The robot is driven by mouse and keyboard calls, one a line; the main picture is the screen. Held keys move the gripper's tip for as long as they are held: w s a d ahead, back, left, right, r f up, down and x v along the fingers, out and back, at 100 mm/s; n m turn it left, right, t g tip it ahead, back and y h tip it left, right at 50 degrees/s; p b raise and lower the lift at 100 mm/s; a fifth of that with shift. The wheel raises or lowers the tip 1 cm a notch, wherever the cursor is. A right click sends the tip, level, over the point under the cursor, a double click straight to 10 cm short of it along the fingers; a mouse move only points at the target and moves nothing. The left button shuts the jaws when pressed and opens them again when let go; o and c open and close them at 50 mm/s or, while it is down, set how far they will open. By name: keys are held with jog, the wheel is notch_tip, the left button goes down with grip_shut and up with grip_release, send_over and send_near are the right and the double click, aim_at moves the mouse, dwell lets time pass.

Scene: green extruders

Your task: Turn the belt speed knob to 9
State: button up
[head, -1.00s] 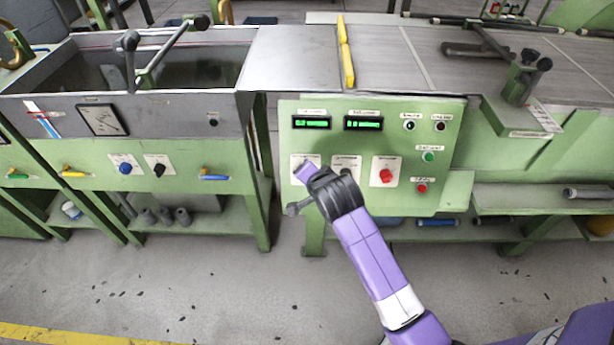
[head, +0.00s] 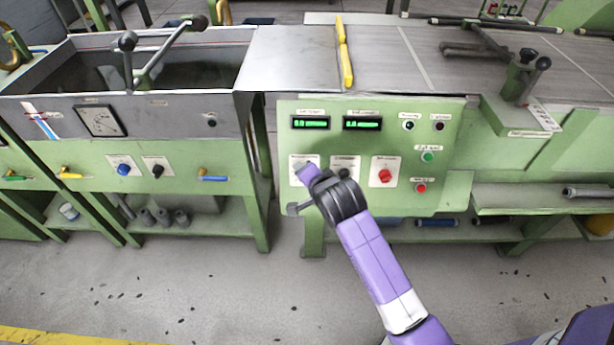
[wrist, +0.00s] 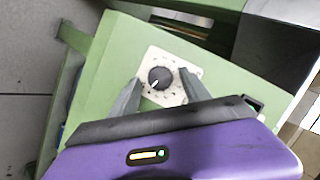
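The green control panel (head: 450,130) stands in the middle of the head view. In the wrist view, a round black knob (wrist: 160,77) with a white pointer mark sits on a white dial plate (wrist: 153,55). The pointer is toward the lower left; the dial's numbers are too small to read. My gripper (wrist: 160,80) is open, with one grey finger on each side of the knob and visible gaps between them. In the head view, my gripper (head: 303,177) is at the panel's left plate (head: 298,161) and hides its knob.
A second black knob (head: 344,173) and a red knob (head: 385,176) sit to the right. Two green-lit displays, left (head: 311,122) and right (head: 362,123), are above; their digits are unclear. Green (head: 428,157) and red (head: 420,188) buttons are further right.

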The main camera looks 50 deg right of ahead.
jog(key=v, duration=0.7)
jog(key=shift+s+a+r+p, duration=0.15)
jog(key=shift+s+r+p, duration=0.15)
jog(key=shift+p, duration=0.15)
dwell(0.4)
